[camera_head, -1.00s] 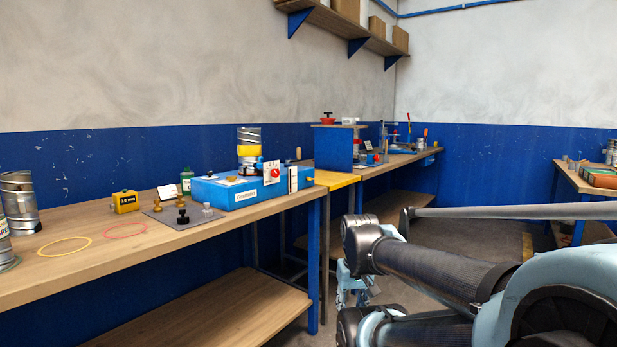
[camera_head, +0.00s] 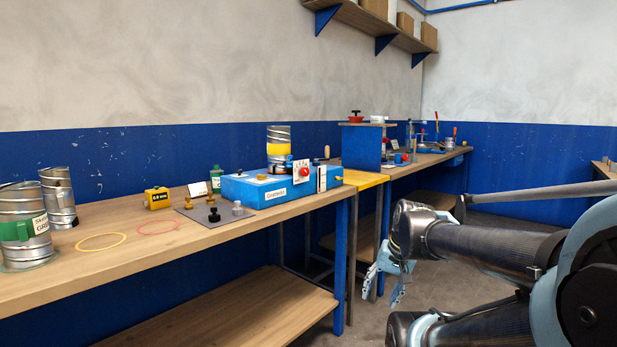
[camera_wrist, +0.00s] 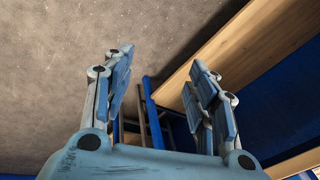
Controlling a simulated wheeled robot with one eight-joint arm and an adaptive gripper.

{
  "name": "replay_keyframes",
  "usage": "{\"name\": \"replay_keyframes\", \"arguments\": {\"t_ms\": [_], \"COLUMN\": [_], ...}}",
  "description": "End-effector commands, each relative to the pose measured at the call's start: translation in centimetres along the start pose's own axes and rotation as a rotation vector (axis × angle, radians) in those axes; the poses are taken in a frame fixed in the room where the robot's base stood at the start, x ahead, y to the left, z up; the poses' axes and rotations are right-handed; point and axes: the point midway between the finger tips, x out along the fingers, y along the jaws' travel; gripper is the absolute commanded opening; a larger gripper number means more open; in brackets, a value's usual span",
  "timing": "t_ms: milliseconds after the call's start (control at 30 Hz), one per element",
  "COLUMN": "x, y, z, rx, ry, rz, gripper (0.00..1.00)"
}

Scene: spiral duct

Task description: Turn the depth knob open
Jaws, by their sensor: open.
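A blue machine (camera_head: 270,188) with a label on its front stands on the long wooden bench. A red knob (camera_head: 305,171) sits on its white dial plate (camera_head: 299,172), and a small brass-coloured part (camera_head: 338,178) sticks out of its right end. I cannot read any marking that says which is the depth knob. A metal spiral duct (camera_head: 279,136) with a yellow band stands upright on the machine. My gripper (camera_head: 384,284) is open and empty, low in front of the bench, apart from the machine. In the wrist view, the fingers of my gripper (camera_wrist: 163,78) are spread over the floor and bench side.
A grey mat (camera_head: 224,219) holds a black knob (camera_head: 214,214) and brass pieces. A yellow block (camera_head: 157,198), yellow ring (camera_head: 101,241) and red ring (camera_head: 158,226) lie further left, near metal cans (camera_head: 24,228).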

Motion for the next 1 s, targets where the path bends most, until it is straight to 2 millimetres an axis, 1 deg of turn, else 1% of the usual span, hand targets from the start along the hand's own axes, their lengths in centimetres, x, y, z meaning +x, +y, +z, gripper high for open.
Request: {"name": "replay_keyframes", "arguments": {"t_ms": [33,100,167,200,367,500,567,700,767,800,900,1000], "x": [-0.4,-0.9,-1.3,-1.6,-3.0,-4.5,-5.1,-6.5,-7.1,-7.5,-8.4,-9.2], "y": [-1.6,-3.9,-5.7,-6.9,-11.3,-14.6,-15.9,-18.3,-19.1,-19.6,-20.5,-21.0], "z": [-1.4,-3.2,-4.9,-6.0,-10.8,-15.4,-17.4,-22.3,-24.4,-25.8,-29.3,-32.5], "rx": [0.066,0.164,0.250,0.307,0.538,0.738,0.824,1.021,1.104,1.159,1.290,1.405], "ry": [0.003,0.004,-0.001,-0.005,-0.042,-0.098,-0.130,-0.218,-0.263,-0.298,-0.388,-0.482], "rz": [-0.054,-0.136,-0.204,-0.249,-0.430,-0.586,-0.652,-0.804,-0.868,-0.911,-1.013,-1.103], "gripper": [0.53,0.53,0.53,0.53,0.53,0.53,0.53,0.53,0.53,0.53,0.53,0.53]}}
